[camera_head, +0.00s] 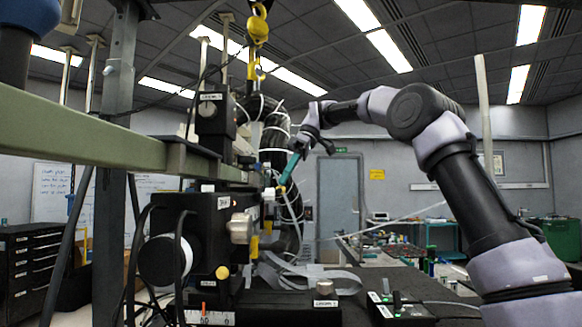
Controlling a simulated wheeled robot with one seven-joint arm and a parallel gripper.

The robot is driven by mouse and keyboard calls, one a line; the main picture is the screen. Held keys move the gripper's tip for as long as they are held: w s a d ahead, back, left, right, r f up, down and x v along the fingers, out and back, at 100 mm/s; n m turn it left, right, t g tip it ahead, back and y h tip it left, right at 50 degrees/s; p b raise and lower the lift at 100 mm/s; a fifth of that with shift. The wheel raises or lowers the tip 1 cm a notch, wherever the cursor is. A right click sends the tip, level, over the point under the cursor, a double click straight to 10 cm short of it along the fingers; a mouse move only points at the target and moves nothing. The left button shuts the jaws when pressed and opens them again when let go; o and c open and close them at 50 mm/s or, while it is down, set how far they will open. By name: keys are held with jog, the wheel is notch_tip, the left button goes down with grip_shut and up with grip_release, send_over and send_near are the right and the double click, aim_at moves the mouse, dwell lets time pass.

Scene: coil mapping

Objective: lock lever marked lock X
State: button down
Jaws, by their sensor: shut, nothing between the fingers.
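My gripper (301,147) is shut and empty, small in the picture. It hangs from my arm at the centre, beside the wrapped black coil. A teal-handled piece (288,168) appears just below its tips; whether they touch cannot be told. A black block with a white label (212,116) stands left of the gripper on the upper rail. Other small labels show, but none reads clearly as lock X, so the lock lever cannot be identified for certain.
A green beam (80,132) and a grey post (120,60) fill the left side. A yellow hoist hook (258,28) hangs above the coil.

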jog(key=v, duration=0.7)
jog(key=shift+s+d, duration=0.1)
jog(key=shift+d, duration=0.05)
jog(key=s+d+f+m+t+h, duration=0.2)
jog(key=s+d+f+m+t, duration=0.1)
jog(key=s+d+m, duration=0.3)
jog(key=s+d+f+m+t+h, duration=0.1)
jog(key=s+d+f+m+t, duration=0.25)
jog(key=s+d, duration=0.4)
jog(key=s+d+f+m+t, duration=0.2)
jog(key=s+d+f+m, duration=0.2)
jog(key=s+f, duration=0.3)
jog(key=s+d+f+m+t, duration=0.2)
jog(key=s+d+f+m, duration=0.2)
jog(key=s+f+m, duration=0.3)
jog(key=shift+d+h, duration=0.3)
